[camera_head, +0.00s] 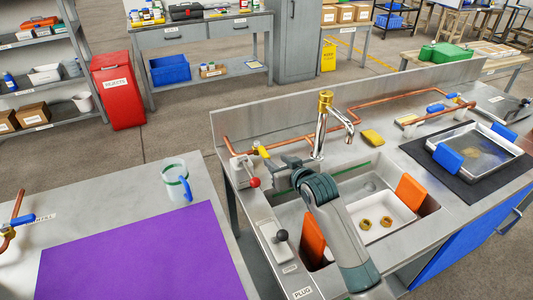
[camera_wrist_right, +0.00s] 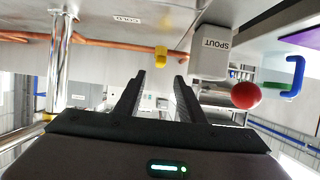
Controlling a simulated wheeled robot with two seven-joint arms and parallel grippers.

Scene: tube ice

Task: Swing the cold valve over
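A valve with a yellow handle (camera_head: 263,152) sits on the copper pipe at the sink's back left. The yellow handle also shows in the right wrist view (camera_wrist_right: 161,56), near a small label (camera_wrist_right: 127,20) that seems to read COLD. My right gripper (camera_head: 274,159) is just right of this handle in the head view. In the right wrist view the gripper (camera_wrist_right: 160,76) is open and empty, its two fingertips apart, with the handle beyond and between them. I cannot tell whether they touch it. My left gripper is not in view.
A SPOUT box (camera_wrist_right: 212,52) with a red-knobbed lever (camera_head: 253,182) stands close to the gripper. A faucet (camera_head: 322,125) rises right of it. The sink (camera_head: 370,195) lies below my arm. A mug (camera_head: 175,181) stands on the left table. Blue-handled valves (camera_head: 436,107) are farther right.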

